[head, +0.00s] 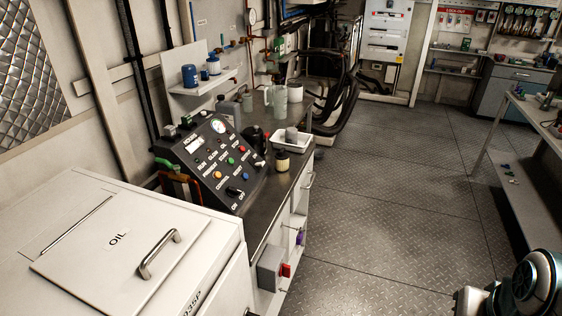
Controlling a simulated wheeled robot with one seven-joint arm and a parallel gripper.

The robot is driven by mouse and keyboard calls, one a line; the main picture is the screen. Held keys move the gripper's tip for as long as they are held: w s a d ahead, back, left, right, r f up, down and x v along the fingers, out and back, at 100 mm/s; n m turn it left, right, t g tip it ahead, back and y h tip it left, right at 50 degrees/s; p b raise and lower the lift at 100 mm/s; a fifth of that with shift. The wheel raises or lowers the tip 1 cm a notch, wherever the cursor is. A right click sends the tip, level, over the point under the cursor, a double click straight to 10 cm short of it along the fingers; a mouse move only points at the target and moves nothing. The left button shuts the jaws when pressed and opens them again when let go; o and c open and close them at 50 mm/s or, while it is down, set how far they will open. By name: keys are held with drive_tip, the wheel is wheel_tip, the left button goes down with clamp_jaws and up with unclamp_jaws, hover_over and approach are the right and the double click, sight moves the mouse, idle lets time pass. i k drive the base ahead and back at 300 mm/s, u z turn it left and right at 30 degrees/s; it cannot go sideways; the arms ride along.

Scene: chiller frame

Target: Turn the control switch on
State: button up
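A sloped dark control panel (206,165) stands on the counter left of centre. It carries a round gauge, a small display and several coloured buttons and lamps. A black rotary switch (235,191) sits near its lower right edge, with small white lettering around it. That lettering is too small to read surely, and I cannot tell which position the knob is in. A grey box with a red handle (285,270) is fixed to the counter's front, lower down. My gripper is not in view; only part of my arm shows at the bottom right, well away from the panel.
The dark counter (265,200) holds a white tray (291,140), a jar (282,160) and jugs. A workbench (540,125) stands right. The metal floor (400,190) between is clear.

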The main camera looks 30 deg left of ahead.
sight(232, 192)
drive_tip(key=u, duration=0.45)
drive_tip(key=i, duration=1.4)
drive_tip(key=u, duration=0.8)
drive_tip(key=i, duration=0.3)
drive_tip(key=u, duration=0.3)
